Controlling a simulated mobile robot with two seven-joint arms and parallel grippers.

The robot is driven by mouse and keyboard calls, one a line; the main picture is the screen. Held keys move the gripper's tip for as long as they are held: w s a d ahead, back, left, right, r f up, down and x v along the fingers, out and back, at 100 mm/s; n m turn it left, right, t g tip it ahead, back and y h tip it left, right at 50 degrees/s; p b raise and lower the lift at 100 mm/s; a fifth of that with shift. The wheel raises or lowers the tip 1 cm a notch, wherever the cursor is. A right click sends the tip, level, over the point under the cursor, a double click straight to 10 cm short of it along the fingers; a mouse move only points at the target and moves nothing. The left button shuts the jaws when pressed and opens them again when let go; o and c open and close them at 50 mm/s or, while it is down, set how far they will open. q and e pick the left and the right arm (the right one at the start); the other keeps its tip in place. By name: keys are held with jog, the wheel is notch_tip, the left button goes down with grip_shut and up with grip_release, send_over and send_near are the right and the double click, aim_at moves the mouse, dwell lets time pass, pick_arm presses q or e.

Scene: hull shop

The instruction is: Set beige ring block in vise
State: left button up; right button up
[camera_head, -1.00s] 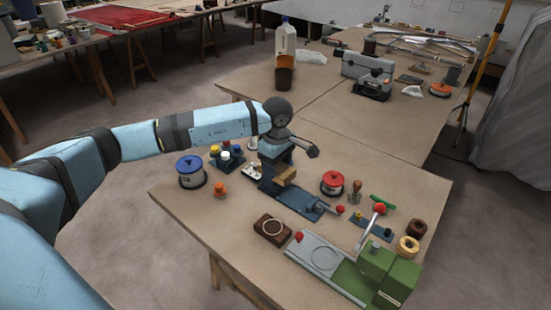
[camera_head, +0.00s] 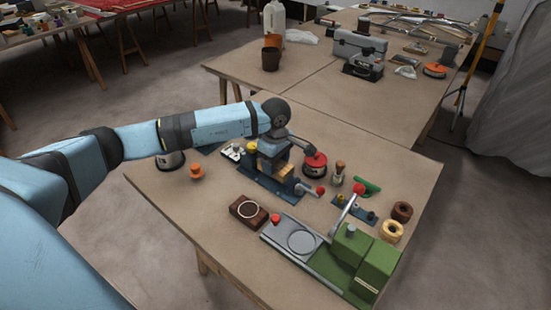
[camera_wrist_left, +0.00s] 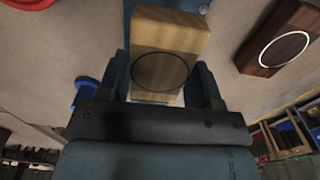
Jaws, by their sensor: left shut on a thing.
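My left gripper (camera_head: 274,164) is shut on the beige ring block (camera_head: 284,172), a pale wooden block. In the left wrist view the block (camera_wrist_left: 165,55) sits between the fingers, its dark ring facing the camera. The blue vise (camera_head: 257,183) lies on the near table, its red-knobbed handle pointing right. The gripper and block are over the vise in the head view and hide part of it. I cannot tell whether the block touches the vise. My right gripper is not in view.
A dark brown block with a white ring (camera_head: 248,210) lies in front of the vise. A green and grey machine (camera_head: 350,262) stands at the front right. A red-lidded pot (camera_head: 315,166) and a stamp (camera_head: 338,173) stand close behind the vise. An orange piece (camera_head: 196,172) is at left.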

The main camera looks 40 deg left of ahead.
aim_at(276, 164)
pick_arm(q)
jog(key=shift+f+b, duration=0.3)
jog(key=shift+f, duration=0.8)
dwell(0.4)
jog(key=shift+f+b, duration=0.65)
jog(key=shift+b, duration=0.1)
dwell(0.3)
jog(key=o, duration=0.7)
